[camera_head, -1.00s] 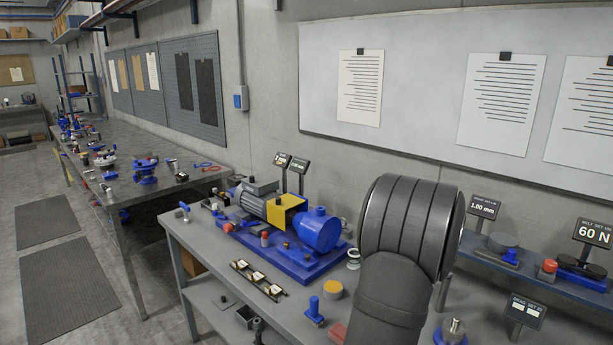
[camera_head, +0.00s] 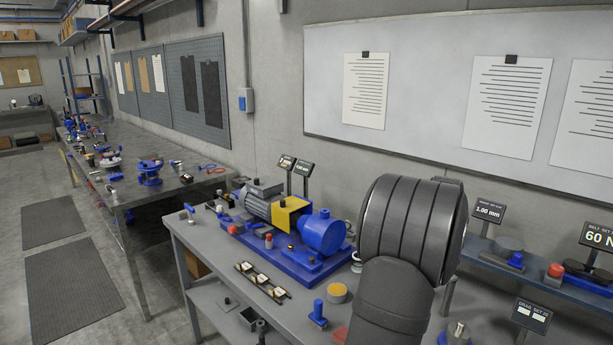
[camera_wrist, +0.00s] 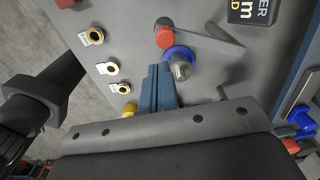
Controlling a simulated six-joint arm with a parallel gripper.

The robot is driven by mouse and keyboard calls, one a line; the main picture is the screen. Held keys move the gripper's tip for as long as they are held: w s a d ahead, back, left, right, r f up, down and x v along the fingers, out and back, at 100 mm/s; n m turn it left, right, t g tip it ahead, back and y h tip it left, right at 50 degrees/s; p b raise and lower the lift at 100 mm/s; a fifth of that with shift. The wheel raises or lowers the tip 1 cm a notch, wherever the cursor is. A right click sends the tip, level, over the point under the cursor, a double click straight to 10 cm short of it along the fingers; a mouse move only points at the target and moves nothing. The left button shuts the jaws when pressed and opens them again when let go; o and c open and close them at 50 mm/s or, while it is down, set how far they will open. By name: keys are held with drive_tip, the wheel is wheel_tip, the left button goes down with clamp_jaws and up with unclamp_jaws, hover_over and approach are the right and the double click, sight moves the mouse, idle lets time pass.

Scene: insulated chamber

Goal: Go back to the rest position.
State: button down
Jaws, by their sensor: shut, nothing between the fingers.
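My gripper (camera_wrist: 159,70) shows in the wrist view as two blue fingers pressed together, with nothing between them. Its tips point at the grey bench top, left of a blue round part with a metal stud (camera_wrist: 181,62) and below a red-capped part (camera_wrist: 165,36). I cannot tell how far above the bench the tips are. In the head view my dark arm rises over the right part of the workbench (camera_head: 212,262), and the gripper itself is hidden there.
A motor and blue pump (camera_head: 322,232) stand on a blue base at the bench's back. In front are a tray of small parts (camera_head: 262,281), a yellow-topped part (camera_head: 337,291) and a blue-handled part (camera_head: 317,313). A shelf with small displays (camera_head: 488,212) is at right.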

wheel_tip(320, 180, down, 5)
drive_tip(key=s+d, duration=0.2)
drive_tip(key=d, duration=0.1)
drive_tip(key=s+d, duration=0.2)
drive_tip(key=d, duration=0.1)
drive_tip(key=s+d, duration=0.2)
drive_tip(key=d, duration=0.1)
drive_tip(key=shift+d, duration=0.25)
drive_tip(key=shift+w+d, duration=0.1)
drive_tip(key=shift+d, duration=0.65)
idle(0.4)
drive_tip(key=w+a+r, duration=0.1)
drive_tip(key=w+a, duration=0.2)
drive_tip(key=a, duration=0.2)
drive_tip(key=w+a+r, duration=0.2)
drive_tip(key=a, duration=0.4)
drive_tip(key=shift+w+r, duration=0.25)
drive_tip(key=shift+w, duration=0.15)
